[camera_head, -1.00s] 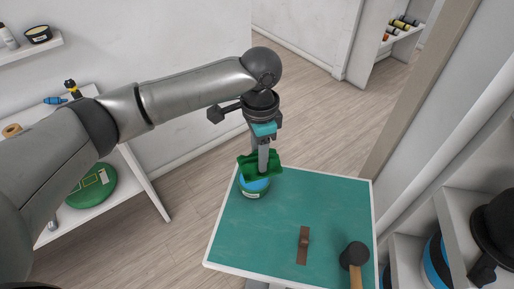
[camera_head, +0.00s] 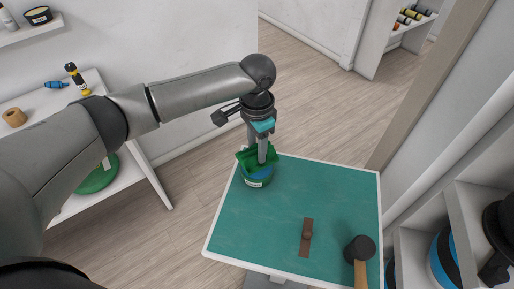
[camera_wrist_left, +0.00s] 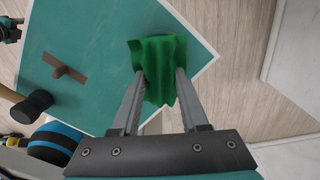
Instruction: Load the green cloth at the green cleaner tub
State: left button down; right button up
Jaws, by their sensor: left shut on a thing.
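The green cloth (camera_head: 249,159) is draped in my left gripper (camera_head: 262,161), at the far left corner of the green table (camera_head: 265,215). The green cleaner tub (camera_head: 257,179) stands on that corner, with a blue top surface partly showing under the cloth. My right gripper does not show.
The table's middle is clear. A white shelf (camera_head: 129,186) stands at the left, and white racks (camera_head: 418,252) stand at the right.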

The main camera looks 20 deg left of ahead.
pick_arm(q)
notch_tip(320, 180, down, 2)
jog(key=b, duration=0.2)
jog(key=shift+f+b, duration=0.2)
jog(key=shift+b, duration=0.1)
jog(key=shift+r+p, duration=0.1)
jog(key=shift+p, duration=0.65)
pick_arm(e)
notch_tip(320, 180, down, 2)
pick_arm(q)
jog(key=shift+f, duration=0.6)
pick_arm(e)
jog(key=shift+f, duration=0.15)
pick_arm(q)
jog(key=shift+s+f+p, duration=0.1)
jog(key=shift+f+p, duration=0.05)
jog(key=shift+p, duration=0.2)
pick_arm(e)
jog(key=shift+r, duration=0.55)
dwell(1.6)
pick_arm(q)
notch_tip(320, 180, up, 7)
jog(key=p, duration=0.9)
jog(key=shift+r, duration=0.2)
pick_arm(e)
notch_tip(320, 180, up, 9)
pick_arm(q)
jog(key=shift+f, duration=0.1)
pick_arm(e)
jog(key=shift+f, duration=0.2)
